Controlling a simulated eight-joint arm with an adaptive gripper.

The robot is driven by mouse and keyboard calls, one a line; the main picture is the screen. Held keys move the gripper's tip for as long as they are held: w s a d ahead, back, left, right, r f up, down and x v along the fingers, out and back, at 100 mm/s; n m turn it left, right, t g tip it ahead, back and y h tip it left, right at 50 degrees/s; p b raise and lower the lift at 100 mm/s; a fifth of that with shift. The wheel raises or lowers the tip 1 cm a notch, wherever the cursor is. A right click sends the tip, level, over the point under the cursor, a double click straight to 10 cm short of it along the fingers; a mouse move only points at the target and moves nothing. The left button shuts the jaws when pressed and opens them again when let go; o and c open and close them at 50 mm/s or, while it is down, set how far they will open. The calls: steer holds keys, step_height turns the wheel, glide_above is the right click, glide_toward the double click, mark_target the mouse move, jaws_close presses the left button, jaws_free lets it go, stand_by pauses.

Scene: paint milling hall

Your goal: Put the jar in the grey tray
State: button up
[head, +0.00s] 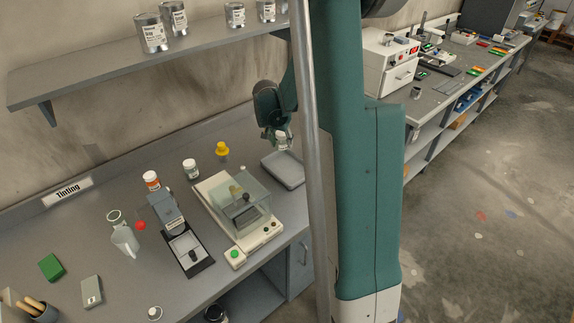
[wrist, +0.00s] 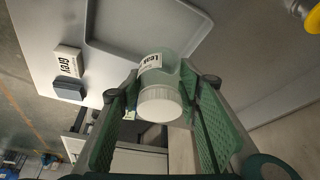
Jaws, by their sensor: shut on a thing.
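My gripper (head: 275,135) is shut on a small clear jar (head: 282,142) with a white lid. In the wrist view my gripper (wrist: 160,90) has its two green-padded fingers on either side of the jar (wrist: 160,75). The white lid faces the camera, and part of a label starting "Lea" shows. The grey tray (head: 284,172) is a shallow, empty tray on the bench, just below the held jar in the head view. In the wrist view the tray (wrist: 135,28) lies beyond the jar, whose far end overlaps its near edge. The exact height between them is unclear.
A small "Grey" sign (wrist: 68,61) stands by the tray. A balance with a clear cover (head: 240,205) is left of the tray. A yellow-topped item (head: 222,150), a white-lidded jar (head: 190,168) and an orange-topped jar (head: 151,180) stand further left. A shelf (head: 140,65) holds cans above.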

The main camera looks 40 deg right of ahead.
steer(key=s, duration=0.3)
steer(key=shift+d+m, duration=0.2)
steer(key=shift+m, duration=0.1)
glide_above(289, 167)
steer(key=a, duration=0.2)
steer(key=shift+s+d+f, duration=0.1)
steer(key=shift+s+f, duration=0.1)
steer(key=shift+f, duration=1.35)
steer(key=shift+s+d+f, duration=0.1)
steer(key=shift+s+f, duration=0.05)
steer(key=shift+f, duration=1.4)
steer(key=shift+f+b, duration=0.35)
steer(key=shift+f, duration=1.55)
steer(key=shift+f, duration=0.15)
steer(key=o, duration=0.8)
steer(key=shift+o, duration=0.2)
